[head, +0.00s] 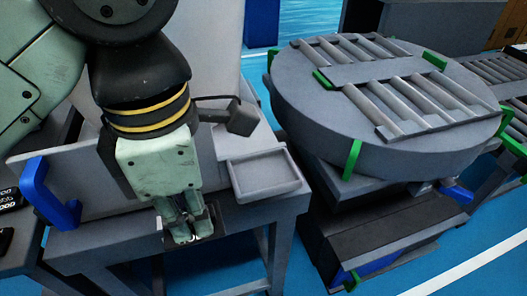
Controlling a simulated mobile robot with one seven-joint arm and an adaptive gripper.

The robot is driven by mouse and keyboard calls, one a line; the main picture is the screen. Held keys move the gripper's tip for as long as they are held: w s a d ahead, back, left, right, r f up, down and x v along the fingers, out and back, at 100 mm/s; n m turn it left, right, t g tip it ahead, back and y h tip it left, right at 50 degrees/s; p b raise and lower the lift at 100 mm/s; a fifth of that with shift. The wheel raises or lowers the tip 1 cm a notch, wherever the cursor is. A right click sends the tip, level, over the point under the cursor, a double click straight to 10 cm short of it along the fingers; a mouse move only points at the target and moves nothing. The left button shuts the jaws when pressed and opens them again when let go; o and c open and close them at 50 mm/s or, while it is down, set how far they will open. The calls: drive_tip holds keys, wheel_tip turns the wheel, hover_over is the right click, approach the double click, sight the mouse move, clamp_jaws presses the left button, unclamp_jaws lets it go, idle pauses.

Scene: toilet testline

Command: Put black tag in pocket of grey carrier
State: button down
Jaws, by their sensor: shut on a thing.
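My gripper (184,238) points down over the front of the grey carrier (95,185), with its fingers close together. Between and under the fingertips is a dark piece with a small white mark, which I take to be the black tag (197,239); the fingers hide most of it. A dark area surrounds the fingertips at the carrier's front edge. I cannot tell whether it is the pocket or whether the tag is inside it. A shallow, empty, rimmed grey tray (265,187) is to the right of my gripper.
A blue handle (45,198) stands at the carrier's left. Black pieces with white characters (8,200) lie at the far left edge. A round grey turntable with rollers (400,140) and green brackets stands to the right. Blue floor (235,265) shows between them.

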drive_tip(key=p, duration=0.2)
hover_over(264, 175)
drive_tip(key=shift+s+a+f, duration=0.25)
drive_tip(key=shift+s+f, duration=0.1)
drive_tip(key=shift+f, duration=0.3)
drive_tip(key=shift+w+d, duration=0.3)
drive_tip(key=shift+w, duration=0.15)
wheel_tip(264, 175, down, 3)
drive_tip(key=shift+s+a, duration=0.1)
drive_tip(key=shift+f, duration=0.35)
drive_tip(key=shift+f, duration=0.3)
drive_tip(key=c, duration=1.5)
unclamp_jaws()
drive_tip(key=shift+r, duration=0.1)
